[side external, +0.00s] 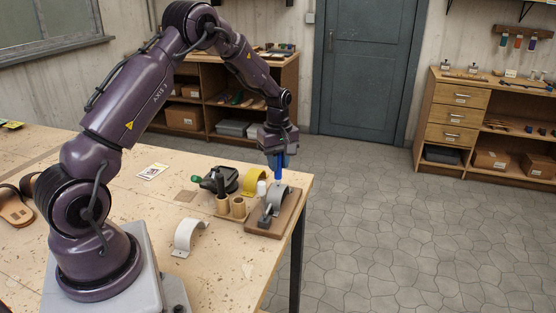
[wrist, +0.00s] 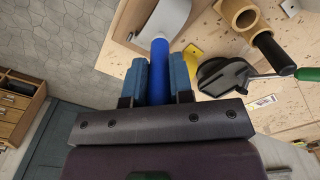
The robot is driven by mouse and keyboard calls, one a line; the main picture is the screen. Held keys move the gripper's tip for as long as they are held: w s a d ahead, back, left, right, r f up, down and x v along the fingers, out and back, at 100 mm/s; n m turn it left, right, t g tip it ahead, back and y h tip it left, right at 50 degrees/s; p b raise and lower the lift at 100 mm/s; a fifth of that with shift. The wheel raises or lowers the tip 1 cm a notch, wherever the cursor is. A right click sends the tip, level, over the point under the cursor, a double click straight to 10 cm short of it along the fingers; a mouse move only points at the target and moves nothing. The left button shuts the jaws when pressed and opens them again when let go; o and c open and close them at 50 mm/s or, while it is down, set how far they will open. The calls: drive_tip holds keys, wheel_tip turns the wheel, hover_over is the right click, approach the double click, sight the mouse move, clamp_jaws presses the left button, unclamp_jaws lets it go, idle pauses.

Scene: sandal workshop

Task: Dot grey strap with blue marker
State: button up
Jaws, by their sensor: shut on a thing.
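My gripper (side external: 280,160) is shut on a blue marker (side external: 278,172), which points down. In the wrist view the marker (wrist: 158,72) sits between my two blue fingers (wrist: 158,86). Right below it, a grey strap (side external: 279,193) is arched over a fixture on a brown wooden board (side external: 259,226). The strap also shows in the wrist view (wrist: 167,17), just beyond the marker's end. The marker's tip is at or very near the top of the strap; I cannot tell whether they touch. No dot on the strap can be made out.
A yellow strap (side external: 254,183), a black vise (side external: 218,181) with a green handle, and a holder with wooden tubes (side external: 238,208) stand left of the board. A whitish strap (side external: 187,236) lies nearer the front. The table's right edge (side external: 300,205) is close to the board.

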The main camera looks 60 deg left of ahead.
drive_tip(key=shift+f, duration=0.15)
idle(0.4)
drive_tip(key=shift+r, duration=3.5)
